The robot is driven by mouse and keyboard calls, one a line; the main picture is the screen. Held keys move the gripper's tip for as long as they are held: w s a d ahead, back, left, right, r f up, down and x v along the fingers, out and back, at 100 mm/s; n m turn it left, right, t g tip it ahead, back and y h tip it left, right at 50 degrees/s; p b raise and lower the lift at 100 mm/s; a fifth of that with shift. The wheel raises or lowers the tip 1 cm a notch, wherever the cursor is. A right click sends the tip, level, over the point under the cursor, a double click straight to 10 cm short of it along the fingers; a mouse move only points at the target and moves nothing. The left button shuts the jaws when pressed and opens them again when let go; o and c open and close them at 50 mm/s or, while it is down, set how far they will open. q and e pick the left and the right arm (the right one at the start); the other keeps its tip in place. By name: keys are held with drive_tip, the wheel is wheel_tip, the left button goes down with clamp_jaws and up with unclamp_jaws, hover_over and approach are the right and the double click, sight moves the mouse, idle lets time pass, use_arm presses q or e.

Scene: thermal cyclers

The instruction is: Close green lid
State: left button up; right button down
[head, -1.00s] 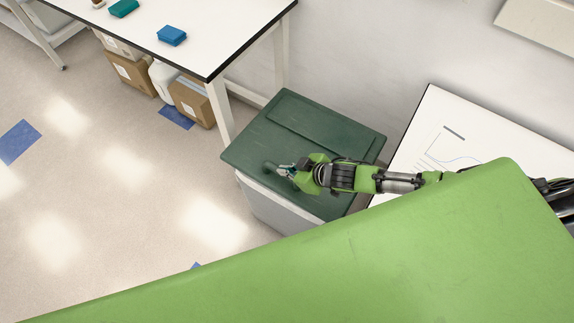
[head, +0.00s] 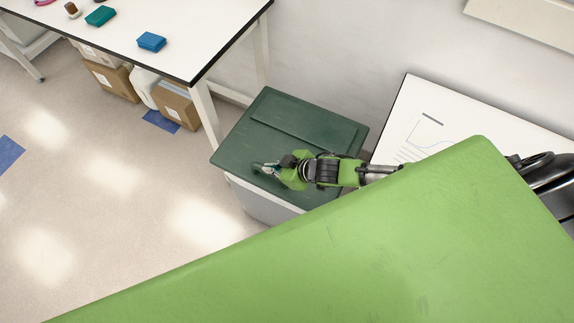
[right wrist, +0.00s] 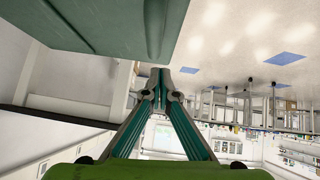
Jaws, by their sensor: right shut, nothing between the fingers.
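The dark green lid (head: 300,122) lies flat across the top of a pale grey box (head: 262,203), and it looks closed on it. My right gripper (head: 262,168) is shut and empty at the lid's front left part, over or against its surface; I cannot tell whether it touches. In the right wrist view the shut fingertips (right wrist: 161,74) are beside the edge of the green lid (right wrist: 110,22), which fills the upper left. My left gripper is not in view.
A white table (head: 170,25) with a blue block (head: 151,41) and a teal block (head: 100,16) stands at the upper left, with cardboard boxes (head: 176,107) under it. A white surface with a printed graph (head: 425,125) is to the right.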

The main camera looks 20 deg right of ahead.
drive_tip(key=b+v, duration=0.1)
drive_tip(key=v, duration=0.9)
drive_tip(key=shift+a+b, duration=0.3)
drive_tip(key=shift+b, duration=0.1)
drive_tip(key=shift+s+r, duration=0.1)
